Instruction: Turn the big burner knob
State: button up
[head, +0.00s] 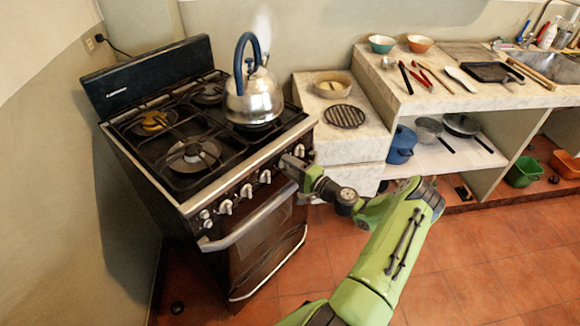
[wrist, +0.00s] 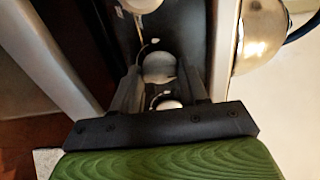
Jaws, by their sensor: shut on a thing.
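The black stove (head: 215,160) has a row of pale knobs along its front panel, including one (head: 266,176) just left of my gripper and one (head: 299,151) just right of it. My gripper (head: 287,163) is at the right part of this panel. In the wrist view, my gripper (wrist: 162,82) has its dark fingers on both sides of a white burner knob (wrist: 160,66) and is shut on it. A second pale round shape (wrist: 168,104) shows nearer the palm. The gripper hides the held knob in the head view. I cannot tell which burner it serves.
The oven handle bar (head: 250,217) runs below the knobs. A stone counter (head: 440,88) with utensils is to the right. The tiled floor (head: 465,265) in front is largely clear.

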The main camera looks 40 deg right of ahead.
jog(key=o, duration=1)
jog(key=shift+o, duration=0.2)
jog(key=shift+s, duration=0.1)
jog(key=s+d+p, duration=0.1)
jog(key=s, duration=1.4)
jog(key=shift+s+d+p, duration=0.25)
jog(key=shift+d+p, duration=0.1)
jog(key=shift+d, duration=0.05)
